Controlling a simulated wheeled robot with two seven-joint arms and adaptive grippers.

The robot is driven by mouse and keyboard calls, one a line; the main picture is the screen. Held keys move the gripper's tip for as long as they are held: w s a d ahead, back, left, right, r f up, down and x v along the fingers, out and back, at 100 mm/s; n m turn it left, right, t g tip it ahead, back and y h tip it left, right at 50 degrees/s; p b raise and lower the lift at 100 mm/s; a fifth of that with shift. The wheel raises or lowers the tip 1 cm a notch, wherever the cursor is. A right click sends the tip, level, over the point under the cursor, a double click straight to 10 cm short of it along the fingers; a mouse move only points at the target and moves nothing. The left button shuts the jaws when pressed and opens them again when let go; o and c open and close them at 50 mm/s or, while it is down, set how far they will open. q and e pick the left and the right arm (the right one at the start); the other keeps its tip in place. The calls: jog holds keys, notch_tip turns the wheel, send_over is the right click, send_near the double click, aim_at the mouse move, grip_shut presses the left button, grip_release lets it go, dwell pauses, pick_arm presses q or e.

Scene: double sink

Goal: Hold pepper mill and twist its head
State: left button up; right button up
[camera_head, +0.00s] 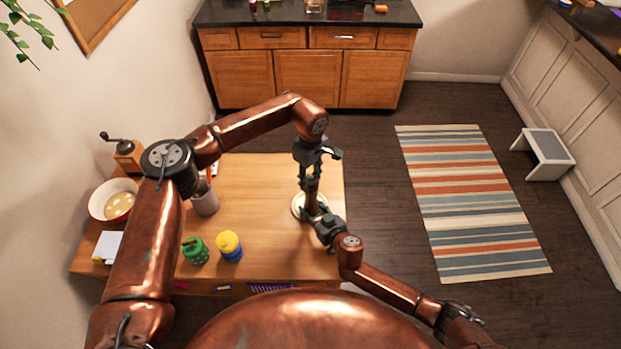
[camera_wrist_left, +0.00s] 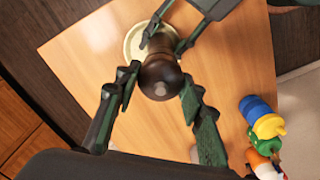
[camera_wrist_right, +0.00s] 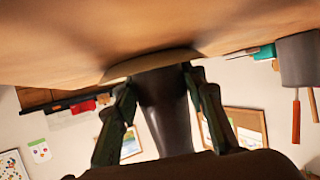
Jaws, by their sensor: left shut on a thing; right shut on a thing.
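The dark brown pepper mill (camera_head: 311,187) stands upright on a pale round plate (camera_head: 297,205) near the table's right edge. My left gripper (camera_head: 309,178) comes down from above and is shut on the mill's head. In the left wrist view its fingers lie on either side of the dark knob (camera_wrist_left: 159,78). My right gripper (camera_head: 318,216) reaches in low from the front right and is shut on the mill's body. The right wrist view shows its fingers on both sides of the dark body (camera_wrist_right: 165,108). The fingers partly hide the mill in the head view.
On the wooden table (camera_head: 262,235) are a green jar (camera_head: 195,251), a blue-yellow jar (camera_head: 229,246), a grey utensil cup (camera_head: 205,202), a bowl (camera_head: 112,202) and a crank grinder (camera_head: 127,153) to the left. The tabletop between the jars and the plate is clear.

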aim_at(311, 177)
pick_arm(q)
jog(key=shift+m, duration=0.3)
jog(key=o, duration=1.2)
jog(key=shift+r, duration=0.1)
pick_arm(e)
jog(key=o, duration=1.3)
pick_arm(q)
notch_tip(311, 177, up, 12)
jog(key=shift+f, duration=0.1)
pick_arm(e)
jog(key=v, duration=1.2)
